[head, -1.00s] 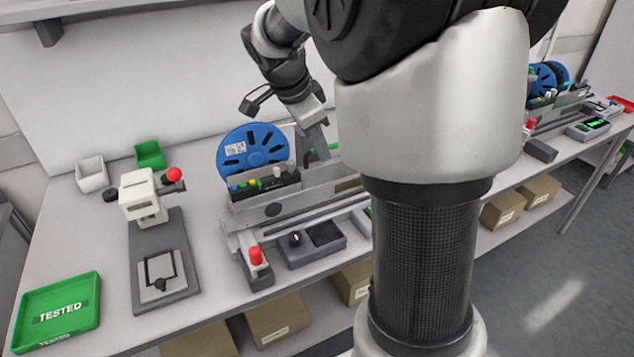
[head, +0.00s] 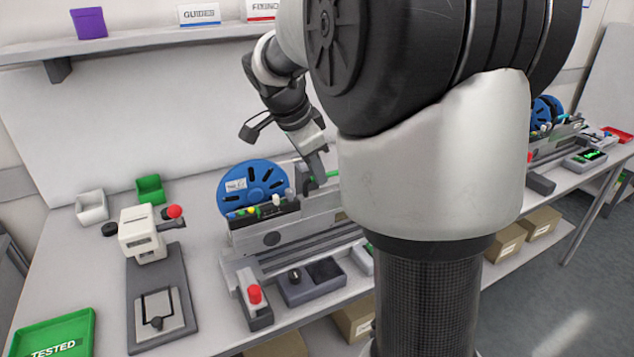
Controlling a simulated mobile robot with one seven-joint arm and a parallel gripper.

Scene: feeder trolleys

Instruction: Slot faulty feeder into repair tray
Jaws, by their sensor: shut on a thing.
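A feeder (head: 285,229) with a grey body, a blue reel (head: 252,188) and a row of small coloured parts on top stands upright on a grey bench fixture at mid-table. My gripper (head: 318,180) is at the right part of the feeder's top, by a green handle-like piece (head: 332,174), and is shut on the feeder there. The fingertips are small and partly hidden. My arm hides the feeder's right end. I cannot tell whether the feeder is lifted clear of the fixture. No tray marked for repair is readable in view.
A green TESTED tray (head: 55,335) lies at the front left. A press-like device with a red knob (head: 174,211) stands left of the feeder. White (head: 91,205) and green (head: 150,188) bins are behind it. Another feeder station (head: 545,125) is at the far right. A shelf (head: 140,45) runs above.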

